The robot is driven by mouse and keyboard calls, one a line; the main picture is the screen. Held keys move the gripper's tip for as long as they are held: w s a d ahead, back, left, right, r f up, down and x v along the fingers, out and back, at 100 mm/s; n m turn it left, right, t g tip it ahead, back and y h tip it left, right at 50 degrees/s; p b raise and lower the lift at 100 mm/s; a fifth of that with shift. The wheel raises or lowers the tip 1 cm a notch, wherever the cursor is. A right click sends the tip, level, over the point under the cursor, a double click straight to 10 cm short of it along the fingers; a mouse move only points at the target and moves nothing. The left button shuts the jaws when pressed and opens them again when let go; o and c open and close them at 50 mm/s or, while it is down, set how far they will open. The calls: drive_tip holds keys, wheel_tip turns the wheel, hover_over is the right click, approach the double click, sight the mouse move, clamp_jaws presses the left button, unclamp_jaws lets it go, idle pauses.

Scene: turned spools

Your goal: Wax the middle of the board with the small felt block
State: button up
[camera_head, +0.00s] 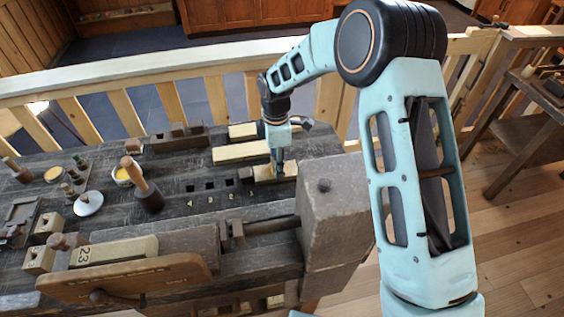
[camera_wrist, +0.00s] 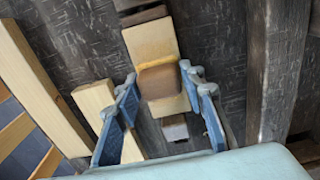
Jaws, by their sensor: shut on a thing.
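The pale board (camera_head: 290,168) lies flat on the dark bench; it also shows in the wrist view (camera_wrist: 148,42), lying between a brown block at its far end and a grey peg at its near end. My gripper (camera_head: 279,166) points down over the board. In the wrist view, the small brown felt block (camera_wrist: 159,82) is between my fingers, over the middle of the board. My gripper is shut on it. A yellowish band shows on the board just beyond the block. I cannot tell whether the block touches the wood. The head view does not show the block clearly.
Two pale lengths of wood (camera_head: 242,152) lie behind the board. A wooden mallet (camera_head: 145,190), a pot with yellow contents (camera_head: 122,176) and several small tools stand left. A large vise block (camera_head: 335,205) rises close in front, right of the board. A wooden railing runs behind.

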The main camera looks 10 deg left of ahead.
sight(291, 168)
drive_tip(key=shift+s+a+f+b, duration=0.15)
drive_tip(key=shift+s+a, duration=0.25)
drive_tip(key=shift+a, duration=0.4)
drive_tip(key=shift+s+a+b, duration=0.2)
drive_tip(key=shift+s+a, duration=0.15)
drive_tip(key=shift+a, duration=0.45)
drive_tip(key=shift+s+a+f+b, duration=0.15)
drive_tip(key=shift+s+a, duration=0.25)
drive_tip(key=shift+a, duration=0.4)
drive_tip(key=shift+s+a+r, duration=0.1)
drive_tip(key=shift+a+r, duration=0.05)
drive_tip(key=shift+r, duration=0.1)
drive_tip(key=shift+w+d, duration=0.75)
drive_tip(key=shift+d, duration=0.75)
drive_tip(key=shift+w+d, duration=0.7)
drive_tip(key=shift+d, duration=0.85)
drive_tip(key=shift+w+d, duration=0.75)
drive_tip(key=shift+d, duration=0.75)
drive_tip(key=shift+r+p, duration=2.15)
drive_tip(key=shift+r, duration=0.85)
drive_tip(key=shift+r, duration=0.1)
wheel_tip(291, 168, up, 3)
drive_tip(key=shift+f+p, duration=0.1)
drive_tip(key=shift+p, duration=0.8)
